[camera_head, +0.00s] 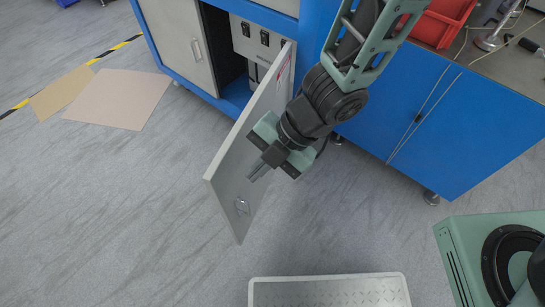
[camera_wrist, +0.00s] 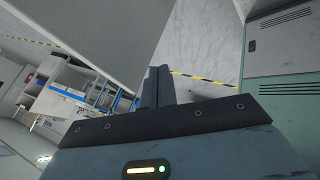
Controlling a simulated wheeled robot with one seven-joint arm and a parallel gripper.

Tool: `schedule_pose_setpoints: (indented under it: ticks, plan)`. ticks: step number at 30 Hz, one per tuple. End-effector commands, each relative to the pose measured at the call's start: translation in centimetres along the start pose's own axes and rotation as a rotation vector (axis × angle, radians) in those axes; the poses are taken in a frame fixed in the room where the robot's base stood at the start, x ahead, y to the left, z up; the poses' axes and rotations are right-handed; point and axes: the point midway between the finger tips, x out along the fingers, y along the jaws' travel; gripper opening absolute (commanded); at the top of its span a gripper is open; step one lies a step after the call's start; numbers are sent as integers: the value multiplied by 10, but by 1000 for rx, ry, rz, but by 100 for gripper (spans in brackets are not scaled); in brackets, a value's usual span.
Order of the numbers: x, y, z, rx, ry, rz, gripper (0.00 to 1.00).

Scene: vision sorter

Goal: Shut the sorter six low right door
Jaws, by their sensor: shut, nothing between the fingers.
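The sorter's low right door (camera_head: 250,135) is a light grey panel standing wide open, swung out from the blue cabinet. It has a small metal handle (camera_head: 242,206) near its free edge. My gripper (camera_head: 256,174) is at the door's right side in the head view, with its fingers shut and empty, pointing toward the door face. I cannot tell whether the fingers touch the door. In the wrist view a large grey panel, seemingly the door (camera_wrist: 100,35), fills the upper left, and the shut fingers (camera_wrist: 157,85) show in the middle.
The blue cabinet (camera_head: 460,125) stands behind my arm. A closed grey door (camera_head: 178,40) is left of the dark opening. Cardboard sheets (camera_head: 122,98) lie on the floor at left. A metal plate (camera_head: 330,290) is at the bottom. Floor left of the open door is clear.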

Motion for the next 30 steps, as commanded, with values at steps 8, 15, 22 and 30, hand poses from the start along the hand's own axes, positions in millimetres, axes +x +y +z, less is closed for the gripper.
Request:
schedule_pose_setpoints:
  ticks: [8, 15, 22, 30]
  plan:
    - [25, 27, 0, -1, -1, 0, 0]
    - [30, 36, 0, 0, -2, 0, 0]
    - [31, 35, 0, 1, -2, 0, 0]
    - [37, 48, -1, 26, -14, 14, 0]
